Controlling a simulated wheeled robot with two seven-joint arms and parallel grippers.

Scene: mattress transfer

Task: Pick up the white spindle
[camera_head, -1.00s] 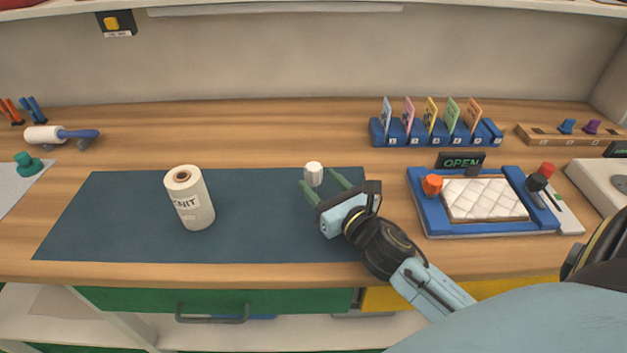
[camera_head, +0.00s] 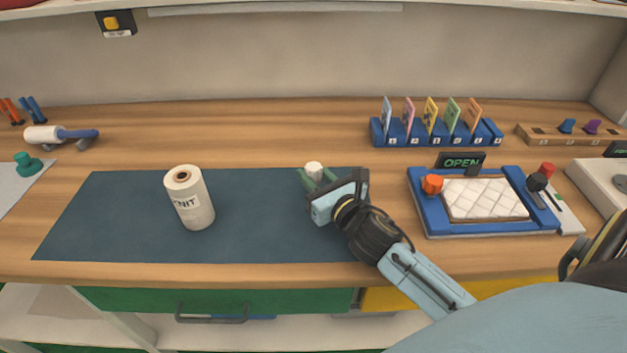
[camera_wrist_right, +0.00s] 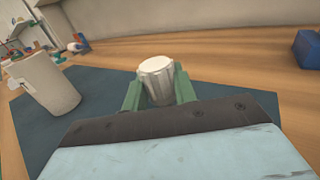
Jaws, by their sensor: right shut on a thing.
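The white spindle (camera_head: 314,168) is a small ribbed white cylinder at the back right of the dark blue mat (camera_head: 110,220). My right gripper (camera_head: 317,176) is shut on it, with a green finger on each side. In the right wrist view the spindle (camera_wrist_right: 157,78) stands upright between the green fingers (camera_wrist_right: 158,90). Its lower part is hidden by the gripper, so I cannot tell whether it touches the mat. My left gripper is not in view.
A white roll (camera_head: 190,198) marked KNIT stands on the mat to the left. A blue frame (camera_head: 425,212) with a quilted white pad is to the right. A blue card rack (camera_head: 385,132) stands behind. The mat between roll and gripper is clear.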

